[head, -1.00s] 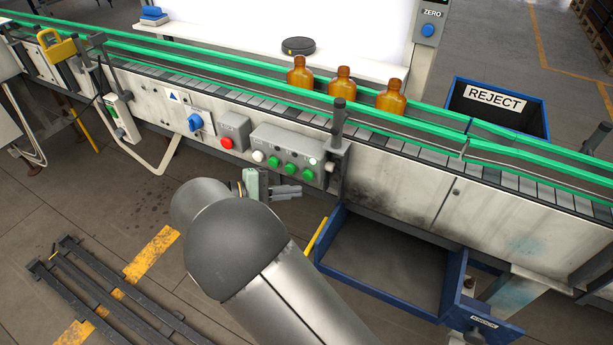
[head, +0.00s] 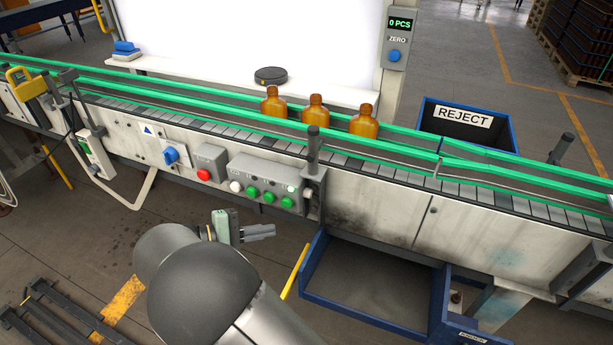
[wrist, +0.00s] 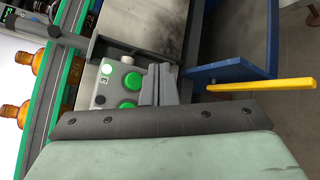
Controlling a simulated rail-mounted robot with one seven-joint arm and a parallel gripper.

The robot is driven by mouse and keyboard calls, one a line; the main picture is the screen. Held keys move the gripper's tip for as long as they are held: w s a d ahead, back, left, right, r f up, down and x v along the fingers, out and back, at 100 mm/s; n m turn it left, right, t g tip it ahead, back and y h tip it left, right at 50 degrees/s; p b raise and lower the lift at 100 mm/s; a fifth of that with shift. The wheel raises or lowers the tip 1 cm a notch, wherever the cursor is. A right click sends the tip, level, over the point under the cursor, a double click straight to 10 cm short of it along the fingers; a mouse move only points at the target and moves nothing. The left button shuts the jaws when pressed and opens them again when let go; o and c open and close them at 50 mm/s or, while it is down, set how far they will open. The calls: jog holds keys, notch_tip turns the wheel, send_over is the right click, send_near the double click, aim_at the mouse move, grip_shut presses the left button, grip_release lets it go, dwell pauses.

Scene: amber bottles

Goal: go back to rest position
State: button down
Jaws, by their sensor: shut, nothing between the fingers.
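My gripper (head: 262,232) is in front of the conveyor's front panel, below the row of buttons and apart from it. Its fingers are together with nothing between them; in the wrist view the closed fingers (wrist: 159,84) appear over the edge of the control box. Three amber bottles (head: 272,104) (head: 315,110) (head: 363,122) stand upright on the conveyor (head: 400,170) between green rails. Some of the bottles also show at the left of the wrist view (wrist: 14,113).
A blue open bin (head: 372,312) with a yellow bar (head: 294,272) lies to the right of my gripper. A REJECT bin (head: 463,118) stands behind the conveyor. Dark metal rails (head: 50,308) lie on the floor at left.

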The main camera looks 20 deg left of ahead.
jog(key=w+d+r+m+g+y, duration=0.1)
jog(key=w+d+m+g, duration=0.15)
jog(key=d, duration=0.55)
jog(key=w+d+r+m+g, duration=0.15)
jog(key=d+g, duration=0.25)
jog(key=d, duration=0.4)
jog(key=w+d+r+m+g+y, duration=0.1)
jog(key=w+d+m+g, duration=0.15)
jog(key=d, duration=0.55)
jog(key=s+d+r+m+g+y, duration=0.1)
jog(key=s+d+m+y, duration=0.7)
jog(key=s+d, duration=0.7)
jog(key=d, duration=0.3)
jog(key=shift+s+m+g+y, duration=0.3)
jog(key=shift+m+y, duration=0.05)
jog(key=shift+y, duration=0.05)
